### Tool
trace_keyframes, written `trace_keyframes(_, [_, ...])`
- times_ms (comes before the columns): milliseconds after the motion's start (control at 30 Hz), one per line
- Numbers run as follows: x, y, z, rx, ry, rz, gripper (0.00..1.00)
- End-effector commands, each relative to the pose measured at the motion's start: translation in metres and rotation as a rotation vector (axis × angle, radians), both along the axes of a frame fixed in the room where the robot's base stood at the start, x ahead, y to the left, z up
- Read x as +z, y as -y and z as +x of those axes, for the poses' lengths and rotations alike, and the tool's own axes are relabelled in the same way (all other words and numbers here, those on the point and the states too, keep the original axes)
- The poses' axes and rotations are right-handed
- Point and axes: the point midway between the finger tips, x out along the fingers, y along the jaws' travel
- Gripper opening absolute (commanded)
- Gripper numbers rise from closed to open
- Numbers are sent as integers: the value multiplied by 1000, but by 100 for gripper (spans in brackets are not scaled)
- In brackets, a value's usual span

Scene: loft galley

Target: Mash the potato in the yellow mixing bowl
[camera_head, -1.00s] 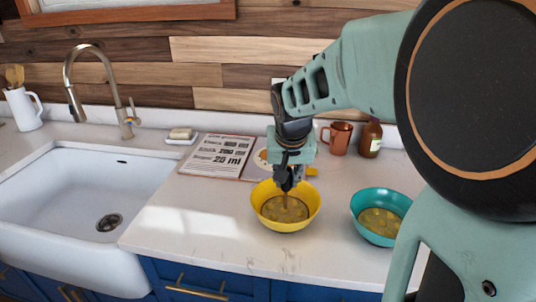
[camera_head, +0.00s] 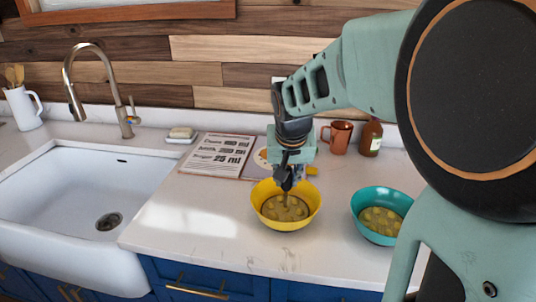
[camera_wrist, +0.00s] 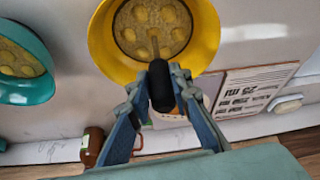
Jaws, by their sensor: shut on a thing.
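The yellow mixing bowl (camera_head: 288,226) stands on the counter near its front edge. It holds yellowish potato (camera_head: 272,208) with rounded lumps showing in a softer mass. In the wrist view the bowl (camera_wrist: 206,32) is at the top, with the potato (camera_wrist: 140,15) inside. My gripper (camera_head: 287,186) is over the bowl and shut on the black handle of a tool (camera_wrist: 160,82). The tool's thin shaft runs down into the potato. Its lower end is hidden, so I cannot tell its shape or depth.
A teal bowl (camera_head: 371,235) with similar lumps stands to the right, close to my arm. Behind are a recipe sheet (camera_head: 216,156), a copper mug (camera_head: 338,137) and a brown bottle (camera_head: 371,138). The sink (camera_head: 60,210) is left; counter between is clear.

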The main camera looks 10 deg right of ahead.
Motion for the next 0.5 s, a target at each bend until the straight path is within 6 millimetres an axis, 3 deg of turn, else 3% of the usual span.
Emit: trace_keyframes(500, [-9, 0, 0, 0, 0, 0, 0])
